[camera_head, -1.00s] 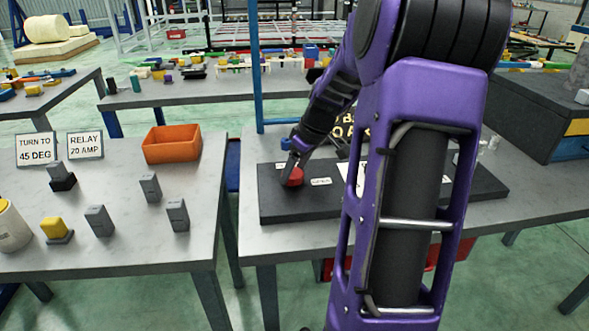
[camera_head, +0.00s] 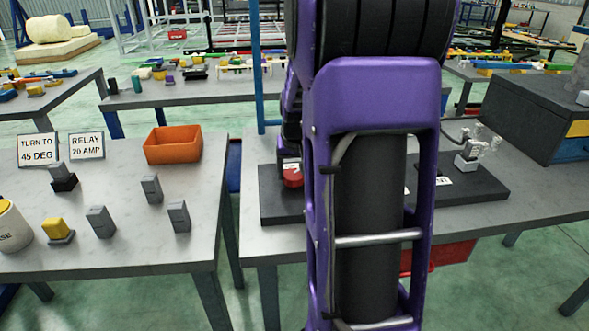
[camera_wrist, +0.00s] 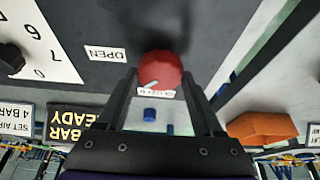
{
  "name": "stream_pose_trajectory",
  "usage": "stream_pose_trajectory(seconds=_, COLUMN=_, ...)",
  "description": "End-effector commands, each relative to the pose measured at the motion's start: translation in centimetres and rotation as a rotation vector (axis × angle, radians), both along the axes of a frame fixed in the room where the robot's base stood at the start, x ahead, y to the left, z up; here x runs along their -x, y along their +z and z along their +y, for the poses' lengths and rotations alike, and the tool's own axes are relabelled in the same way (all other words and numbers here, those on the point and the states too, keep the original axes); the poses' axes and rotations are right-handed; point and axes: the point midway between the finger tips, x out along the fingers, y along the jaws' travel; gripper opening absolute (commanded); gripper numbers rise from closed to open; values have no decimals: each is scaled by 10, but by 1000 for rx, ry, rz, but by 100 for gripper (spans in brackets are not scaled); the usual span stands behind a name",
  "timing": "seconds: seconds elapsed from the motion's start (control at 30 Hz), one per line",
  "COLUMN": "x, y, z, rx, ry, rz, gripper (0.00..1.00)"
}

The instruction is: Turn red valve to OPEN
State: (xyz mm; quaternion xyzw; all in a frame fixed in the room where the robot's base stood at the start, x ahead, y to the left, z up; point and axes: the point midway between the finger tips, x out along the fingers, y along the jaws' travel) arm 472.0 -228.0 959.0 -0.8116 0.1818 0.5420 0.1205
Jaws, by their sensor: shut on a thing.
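The red valve (camera_head: 292,178) is a round knob on the left part of a black board (camera_head: 275,210) on the right-hand table. In the wrist view the red valve (camera_wrist: 160,68) sits between the two fingers of my gripper (camera_wrist: 160,76), which is shut on it. The OPEN label (camera_wrist: 106,54) lies to the left of the knob.
A dial plate (camera_wrist: 35,45) with a black knob lies left in the wrist view. A grey fitting (camera_head: 467,157) stands on the board's right end. An orange bin (camera_head: 172,146) and several grey blocks are on the left table. A dark cabinet (camera_head: 530,110) stands at the right.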

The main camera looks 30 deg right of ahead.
Motion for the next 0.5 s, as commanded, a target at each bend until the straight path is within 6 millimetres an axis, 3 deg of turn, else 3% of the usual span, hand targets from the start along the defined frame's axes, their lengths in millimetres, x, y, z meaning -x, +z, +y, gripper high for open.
stream_pose_trajectory(seconds=0.5, x=-3, y=0, z=3, rx=2, ry=-475, rz=-1, gripper=13)
